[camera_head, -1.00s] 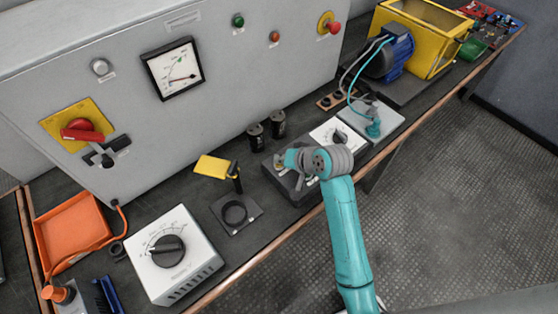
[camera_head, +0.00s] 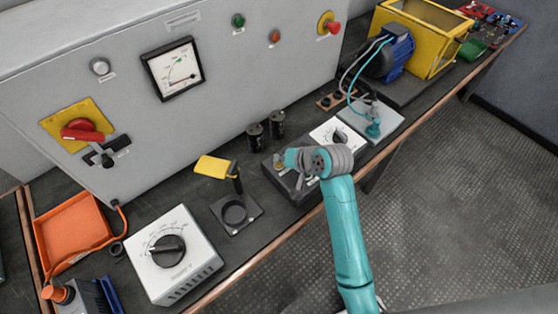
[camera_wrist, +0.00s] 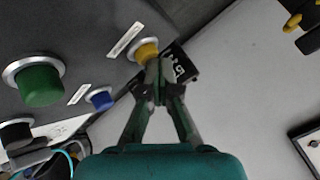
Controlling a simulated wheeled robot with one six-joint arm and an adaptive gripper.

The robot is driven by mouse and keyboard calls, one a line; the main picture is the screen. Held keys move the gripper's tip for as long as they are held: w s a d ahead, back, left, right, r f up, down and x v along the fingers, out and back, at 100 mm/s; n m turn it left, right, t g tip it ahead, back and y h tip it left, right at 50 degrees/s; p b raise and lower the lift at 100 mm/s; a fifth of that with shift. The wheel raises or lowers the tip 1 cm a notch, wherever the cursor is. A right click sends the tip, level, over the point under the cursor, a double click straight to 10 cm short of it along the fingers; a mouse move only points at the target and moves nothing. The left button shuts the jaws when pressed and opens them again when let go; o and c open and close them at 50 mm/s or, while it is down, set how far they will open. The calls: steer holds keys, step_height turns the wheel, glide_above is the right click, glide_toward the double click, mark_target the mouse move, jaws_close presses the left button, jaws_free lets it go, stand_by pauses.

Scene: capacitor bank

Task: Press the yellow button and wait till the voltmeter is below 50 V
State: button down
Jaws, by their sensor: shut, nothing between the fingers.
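The yellow button (camera_wrist: 146,50) shows in the wrist view, with a pale ring around it. My gripper (camera_wrist: 158,78) is shut and empty, its fingertips at the button's lower edge. They cover part of it, and I cannot tell whether it is pressed down. In the head view my gripper (camera_head: 284,162) is over the dark button box (camera_head: 298,196), where my wrist hides most of the buttons. The voltmeter (camera_head: 173,68) is on the grey cabinet front; its needle slopes toward the lower right, but its numbers are too small to read.
A green button (camera_wrist: 38,84) and a blue button (camera_wrist: 101,98) lie left of my fingers. Two black capacitors (camera_head: 277,123) stand behind the box.

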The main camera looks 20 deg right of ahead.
steer(key=shift+r, duration=1)
steer(key=shift+r, duration=0.1)
steer(key=shift+r, duration=2.4)
steer(key=shift+s, duration=0.1)
